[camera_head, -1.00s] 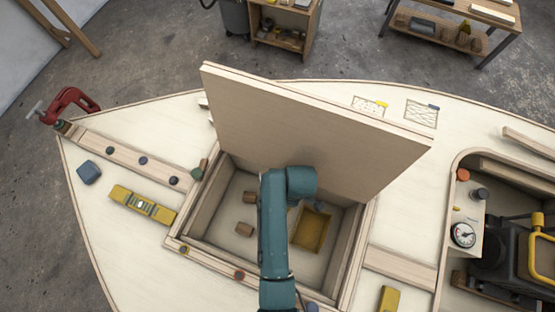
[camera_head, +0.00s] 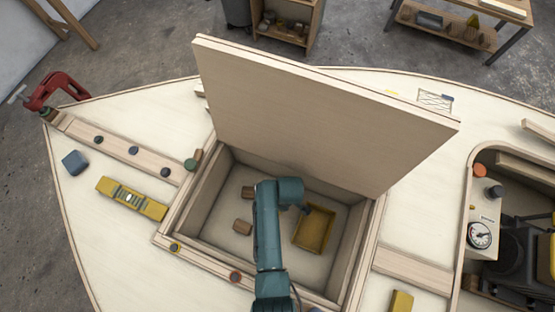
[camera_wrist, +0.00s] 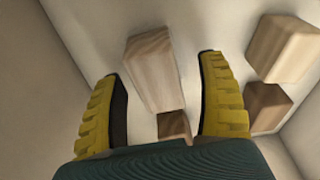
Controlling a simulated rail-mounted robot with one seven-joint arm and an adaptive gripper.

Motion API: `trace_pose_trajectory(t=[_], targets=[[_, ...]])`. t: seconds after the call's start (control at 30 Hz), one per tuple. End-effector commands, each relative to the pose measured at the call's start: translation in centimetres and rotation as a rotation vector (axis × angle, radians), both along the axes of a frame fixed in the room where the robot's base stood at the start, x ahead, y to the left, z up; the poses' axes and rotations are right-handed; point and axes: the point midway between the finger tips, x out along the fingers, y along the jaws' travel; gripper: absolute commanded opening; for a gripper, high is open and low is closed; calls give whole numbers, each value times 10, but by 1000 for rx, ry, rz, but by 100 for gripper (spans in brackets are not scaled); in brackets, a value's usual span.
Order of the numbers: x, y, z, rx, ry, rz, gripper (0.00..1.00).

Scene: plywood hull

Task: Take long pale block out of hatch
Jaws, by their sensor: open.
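The long pale block (camera_wrist: 155,68) lies in the hatch (camera_head: 215,215) and shows in the wrist view between and just beyond my fingertips. My gripper (camera_wrist: 161,67) is open, with one yellow finger on each side of the block's near part. A gap shows on both sides of the block, and I see no contact. A small brown block (camera_wrist: 173,126) lies closer in, between the fingers. In the head view my arm reaches down into the hatch and hides the long pale block and my fingers.
The raised lid (camera_head: 320,120) stands behind the hatch. In the wrist view, another pale block (camera_wrist: 284,48) and a brown block (camera_wrist: 268,104) sit beyond the right finger.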

Motion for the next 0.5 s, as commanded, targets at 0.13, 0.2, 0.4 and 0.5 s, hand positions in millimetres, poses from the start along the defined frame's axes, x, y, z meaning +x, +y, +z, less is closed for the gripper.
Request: trace_pose_trajectory(t=[0.13, 0.2, 0.4, 0.5], targets=[[2, 1, -6, 0, -2, 0, 74], [1, 1, -5, 0, -2, 0, 74], [1, 1, -5, 0, -1, 0, 44], [1, 1, -5, 0, -1, 0, 24]])
